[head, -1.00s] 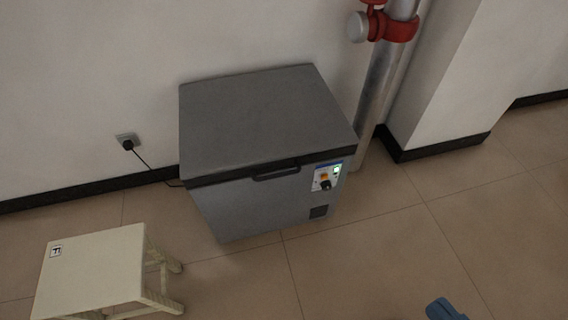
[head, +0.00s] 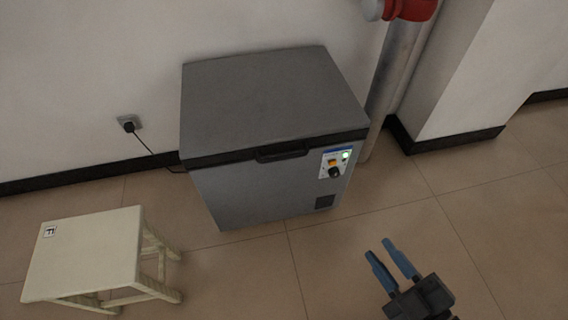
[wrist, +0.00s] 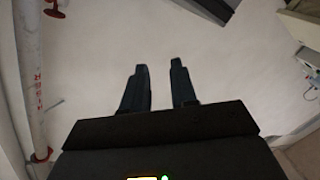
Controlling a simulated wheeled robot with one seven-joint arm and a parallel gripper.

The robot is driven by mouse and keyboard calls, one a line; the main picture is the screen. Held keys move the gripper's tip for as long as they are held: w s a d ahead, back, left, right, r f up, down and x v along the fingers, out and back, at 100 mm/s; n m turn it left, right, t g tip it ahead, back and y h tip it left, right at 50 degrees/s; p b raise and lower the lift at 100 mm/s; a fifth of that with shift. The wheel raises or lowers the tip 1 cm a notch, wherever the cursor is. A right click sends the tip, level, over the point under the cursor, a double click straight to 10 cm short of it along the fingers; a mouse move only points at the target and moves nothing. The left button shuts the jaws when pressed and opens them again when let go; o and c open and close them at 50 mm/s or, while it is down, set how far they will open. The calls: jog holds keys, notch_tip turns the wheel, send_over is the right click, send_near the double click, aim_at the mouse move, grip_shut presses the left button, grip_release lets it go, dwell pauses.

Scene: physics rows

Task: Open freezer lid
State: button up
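The grey chest freezer (head: 255,190) stands against the wall in the head view. Its flat lid (head: 270,95) is closed. A dark handle (head: 283,151) sits at the middle of the lid's front edge. My gripper (head: 378,249) is in front of the freezer, low and to the right, apart from it. Its two blue fingers are spread with nothing between them. In the wrist view, my gripper (wrist: 160,68) also shows both fingers apart, with pale wall beyond. The handle cannot be made out there.
A cream stool (head: 85,255) stands at the front left. A plug in a wall socket (head: 130,123) has a cord running to the freezer. A pipe with a red fitting (head: 410,8) and a wall pillar (head: 450,75) are at right. Tiled floor before the freezer is clear.

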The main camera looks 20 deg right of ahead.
jog(key=w+f+n+t+y+b, duration=0.1)
jog(key=w+f+n+b, duration=0.45)
jog(key=w+f, duration=0.65)
jog(key=n+t+y+b, duration=0.2)
jog(key=n+b, duration=0.2)
jog(key=n, duration=0.3)
send_near(284, 157)
jog(key=w, duration=0.2)
jog(key=shift+n+g, duration=0.3)
jog(key=shift+n, duration=0.05)
jog(key=shift+x, duration=4.2)
jog(key=shift+a+r, duration=0.1)
jog(key=shift+c, duration=0.2)
grip_shut()
